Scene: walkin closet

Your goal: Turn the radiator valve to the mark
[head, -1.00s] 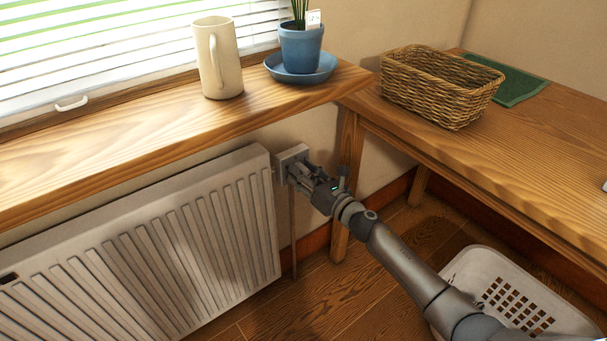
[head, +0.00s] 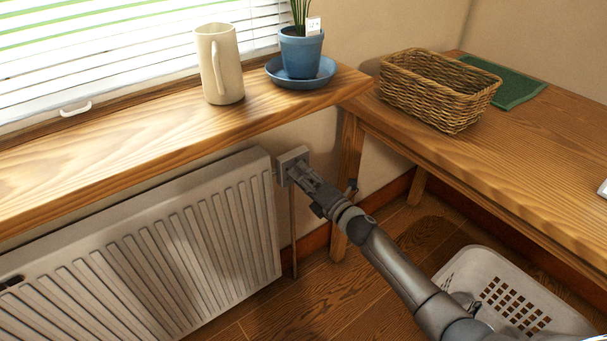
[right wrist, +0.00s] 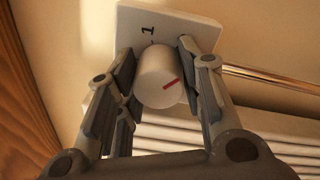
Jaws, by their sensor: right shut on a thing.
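The radiator valve is a pale round knob (right wrist: 156,78) with a red line on its end face, in the right wrist view. It sits on a square light plate (right wrist: 196,27) bearing a "1" and a small mark beside the knob. The red line points towards the lower right of the face, away from the "1". My right gripper (right wrist: 154,82) is shut on the knob, one finger on each side. In the head view my right gripper (head: 293,172) hides the knob and covers part of the plate (head: 286,156). My left gripper is not in view.
The white radiator (head: 150,245) is left of the valve, under a wooden sill (head: 140,130) with a mug (head: 220,65) and potted plant (head: 300,55). A wooden table (head: 520,155) with a wicker basket (head: 440,90) stands right. A plastic basket (head: 470,265) is on the floor.

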